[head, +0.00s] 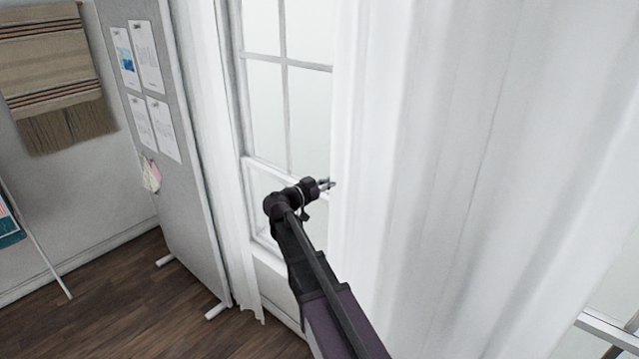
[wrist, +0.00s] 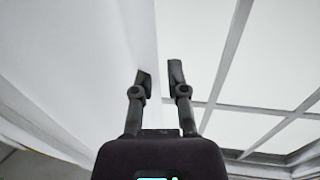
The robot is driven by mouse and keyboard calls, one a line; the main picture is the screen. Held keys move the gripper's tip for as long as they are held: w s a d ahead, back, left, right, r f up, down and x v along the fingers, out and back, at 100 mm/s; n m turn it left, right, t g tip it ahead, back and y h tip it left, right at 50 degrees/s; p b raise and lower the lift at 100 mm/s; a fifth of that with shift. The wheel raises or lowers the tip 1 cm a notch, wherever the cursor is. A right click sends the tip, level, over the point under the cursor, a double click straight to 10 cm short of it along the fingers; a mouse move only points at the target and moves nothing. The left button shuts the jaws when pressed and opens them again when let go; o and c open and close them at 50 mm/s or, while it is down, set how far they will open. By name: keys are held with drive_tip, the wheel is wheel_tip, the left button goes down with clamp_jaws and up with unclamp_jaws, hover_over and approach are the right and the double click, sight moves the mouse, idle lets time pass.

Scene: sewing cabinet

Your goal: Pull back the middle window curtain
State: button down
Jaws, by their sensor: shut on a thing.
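The white curtain (head: 440,150) hangs in long folds over the right part of the head view. Its left edge hangs beside bare window panes (head: 288,95). My gripper (head: 328,184) is at this left edge, about level with the window's middle rail. In the wrist view my gripper (wrist: 160,78) has the edge of the curtain (wrist: 95,60) between its fingers and is shut on it. The window panes (wrist: 250,80) show to the right of the fingers there. The exact grip on the cloth is too small to make out.
A narrow white curtain (head: 207,110) hangs at the window's left side. A grey pinboard (head: 185,200) with papers stands left of it on feet. A woven hanging (head: 50,60) is on the left wall. Part of another window frame (head: 600,328) shows at lower right. Wooden floor (head: 130,295) is clear at lower left.

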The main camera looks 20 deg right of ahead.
drive_tip(key=s+d, duration=0.6)
drive_tip(key=s, duration=0.4)
drive_tip(key=shift+s+d, duration=0.35)
drive_tip(key=shift+s, duration=0.05)
drive_tip(key=c, duration=0.6)
unclamp_jaws()
drive_tip(key=shift+s+d, duration=0.1)
drive_tip(key=shift+d, duration=0.05)
drive_tip(key=shift+c, duration=0.2)
drive_tip(key=v, duration=1.2)
